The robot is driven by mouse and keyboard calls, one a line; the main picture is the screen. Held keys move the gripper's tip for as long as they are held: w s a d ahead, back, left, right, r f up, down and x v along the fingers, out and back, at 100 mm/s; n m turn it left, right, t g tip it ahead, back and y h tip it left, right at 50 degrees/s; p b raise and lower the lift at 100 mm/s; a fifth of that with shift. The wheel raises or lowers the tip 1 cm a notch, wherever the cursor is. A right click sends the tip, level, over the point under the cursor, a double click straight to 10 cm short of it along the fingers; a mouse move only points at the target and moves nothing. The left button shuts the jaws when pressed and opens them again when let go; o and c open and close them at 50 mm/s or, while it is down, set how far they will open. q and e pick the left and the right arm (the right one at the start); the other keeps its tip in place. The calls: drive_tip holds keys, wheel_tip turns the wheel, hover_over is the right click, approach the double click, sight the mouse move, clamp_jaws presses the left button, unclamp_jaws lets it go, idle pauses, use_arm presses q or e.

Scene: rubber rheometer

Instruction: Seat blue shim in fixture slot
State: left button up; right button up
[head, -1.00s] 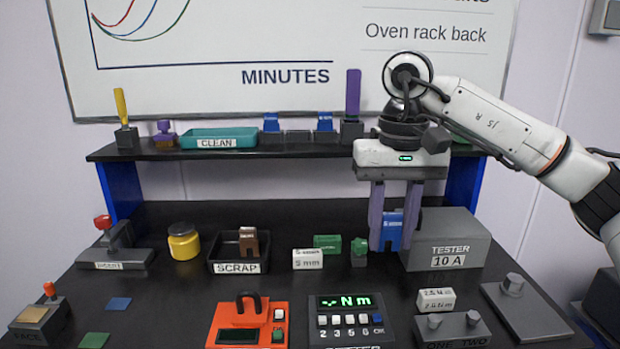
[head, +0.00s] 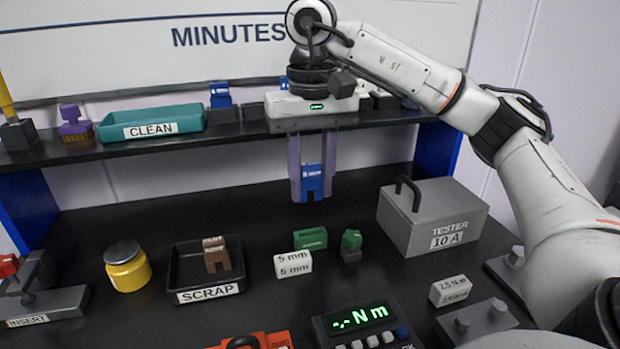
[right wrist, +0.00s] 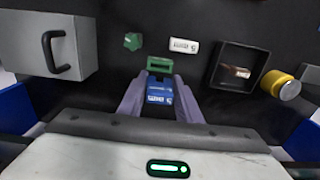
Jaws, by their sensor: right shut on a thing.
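My right gripper (head: 312,196) is shut on a blue shim (head: 312,180) with a white label and holds it upright in the air above the black bench. The shim also shows between the fingers in the right wrist view (right wrist: 159,93). A low green block (head: 310,238) lies on the bench below and in front of it; in the right wrist view this block (right wrist: 159,64) appears just beyond the fingertips and looks recessed. I cannot tell for sure which piece is the fixture slot. My left gripper is not in view.
A small green piece (head: 351,245) and a white 5 mm block (head: 293,264) stand near the green block. The grey tester (head: 432,218) is to the right, the black scrap tray (head: 180,285) and yellow jar (head: 127,267) to the left. A shelf (head: 240,132) runs behind.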

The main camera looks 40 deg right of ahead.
drive_tip(key=shift+f+b, duration=0.7)
drive_tip(key=shift+f, duration=0.15)
wheel_tip(320, 180, down, 4)
drive_tip(key=b, duration=0.2)
drive_tip(key=shift+r+b, duration=0.15)
drive_tip(key=shift+b, duration=0.15)
drive_tip(key=shift+f, duration=0.2)
idle(0.8)
drive_tip(key=shift+f+b, duration=0.6)
drive_tip(key=shift+f, duration=0.45)
drive_tip(key=o, duration=1.3)
